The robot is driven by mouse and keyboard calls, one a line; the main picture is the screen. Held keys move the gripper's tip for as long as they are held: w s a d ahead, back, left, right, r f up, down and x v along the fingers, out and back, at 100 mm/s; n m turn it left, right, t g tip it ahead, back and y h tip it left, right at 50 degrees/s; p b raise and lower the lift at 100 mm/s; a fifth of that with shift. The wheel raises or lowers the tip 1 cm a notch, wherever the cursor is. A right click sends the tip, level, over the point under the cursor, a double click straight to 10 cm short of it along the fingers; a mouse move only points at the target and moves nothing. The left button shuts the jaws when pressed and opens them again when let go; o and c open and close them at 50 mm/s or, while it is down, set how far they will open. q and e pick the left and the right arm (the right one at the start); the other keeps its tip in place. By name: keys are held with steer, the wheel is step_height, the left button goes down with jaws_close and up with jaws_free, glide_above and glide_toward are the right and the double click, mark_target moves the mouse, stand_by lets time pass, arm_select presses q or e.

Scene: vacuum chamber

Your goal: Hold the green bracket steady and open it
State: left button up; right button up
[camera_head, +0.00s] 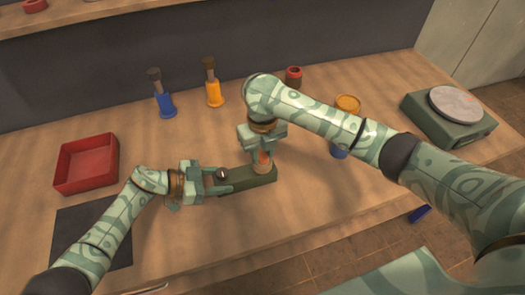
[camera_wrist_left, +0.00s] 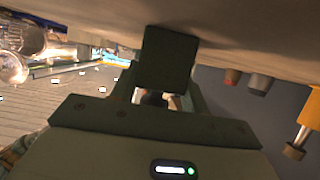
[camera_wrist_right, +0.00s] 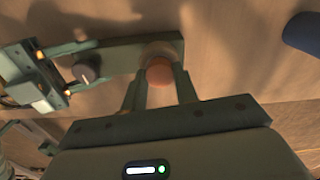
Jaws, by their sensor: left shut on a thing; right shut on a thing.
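The green bracket (camera_head: 252,182) is a dark green bar lying on the table in front of me, also in the right wrist view (camera_wrist_right: 118,58). A dark round knob (camera_wrist_right: 86,72) sits near its left end. A cylindrical piece with an orange top (camera_wrist_right: 159,72) and a pale base stands at its right end. My left gripper (camera_head: 218,181) is shut on the bracket's left end from the left. My right gripper (camera_head: 262,157) points down from above, shut on the orange-topped piece. In the left wrist view the bracket's end (camera_wrist_left: 166,60) partly hides the fingers.
A red tray (camera_head: 88,163) and a dark mat (camera_head: 95,230) are at left. Blue (camera_head: 166,105) and orange (camera_head: 214,94) bottles and a dark red cup (camera_head: 293,77) stand behind. An orange-topped blue container (camera_head: 347,103) is partly behind my right arm. A green scale-like device (camera_head: 448,118) stands at right.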

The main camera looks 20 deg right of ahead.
mark_target(262, 156)
steer(key=shift+r, duration=0.15)
steer(key=shift+r, duration=0.9)
steer(key=shift+r, duration=2.05)
arm_select(q)
steer(key=o, duration=1.5)
steer(key=shift+a+r, duration=0.1)
